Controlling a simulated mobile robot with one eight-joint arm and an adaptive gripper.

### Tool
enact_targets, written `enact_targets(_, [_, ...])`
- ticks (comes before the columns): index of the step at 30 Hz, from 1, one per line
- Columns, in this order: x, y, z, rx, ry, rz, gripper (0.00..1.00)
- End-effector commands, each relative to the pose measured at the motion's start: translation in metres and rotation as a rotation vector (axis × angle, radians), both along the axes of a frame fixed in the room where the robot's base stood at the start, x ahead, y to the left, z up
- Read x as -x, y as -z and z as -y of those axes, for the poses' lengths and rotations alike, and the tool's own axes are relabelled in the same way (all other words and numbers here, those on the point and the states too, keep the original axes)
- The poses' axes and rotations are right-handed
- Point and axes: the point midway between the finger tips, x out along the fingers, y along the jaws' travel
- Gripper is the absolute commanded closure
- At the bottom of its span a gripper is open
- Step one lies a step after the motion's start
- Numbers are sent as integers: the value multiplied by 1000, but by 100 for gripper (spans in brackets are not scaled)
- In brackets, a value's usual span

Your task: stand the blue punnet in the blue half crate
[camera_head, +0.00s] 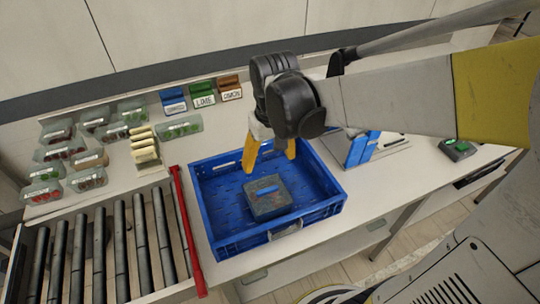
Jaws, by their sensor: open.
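The blue half crate (237,244) stands on the table in the middle, its open top facing up. Inside it a greyish box-like punnet with a blue strip on top (268,207) rests on the crate floor, right of centre and toward the front; it looks upright. I take it for the blue punnet. My gripper (269,164) has its yellow fingers spread, above the rear part of the crate. Its fingers appear apart from the punnet, with nothing between them.
Several clear punnets (60,151) and a cream stack (143,145) stand at the left. A roller conveyor (100,255) with a red bar (187,225) adjoins the crate's left. Three coloured signs (202,95) stand behind. A blue-and-white item (357,150) and a green-button box (457,148) lie right.

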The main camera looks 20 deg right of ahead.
Motion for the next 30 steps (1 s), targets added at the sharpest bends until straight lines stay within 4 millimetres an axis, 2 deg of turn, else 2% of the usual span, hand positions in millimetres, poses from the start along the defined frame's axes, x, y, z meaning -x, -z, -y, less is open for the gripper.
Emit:
enact_targets(1, [12, -10, 0, 0, 1, 45, 18])
enact_targets(6, [44, -41, 0, -1, 3, 240, 18])
enact_targets(12, [72, -56, 0, -1, 5, 428, 18])
enact_targets(18, [83, -60, 0, -2, 6, 513, 18])
enact_targets(27, [83, -60, 0, -2, 6, 520, 18])
enact_targets(30, [83, -53, 0, -2, 6, 520, 18])
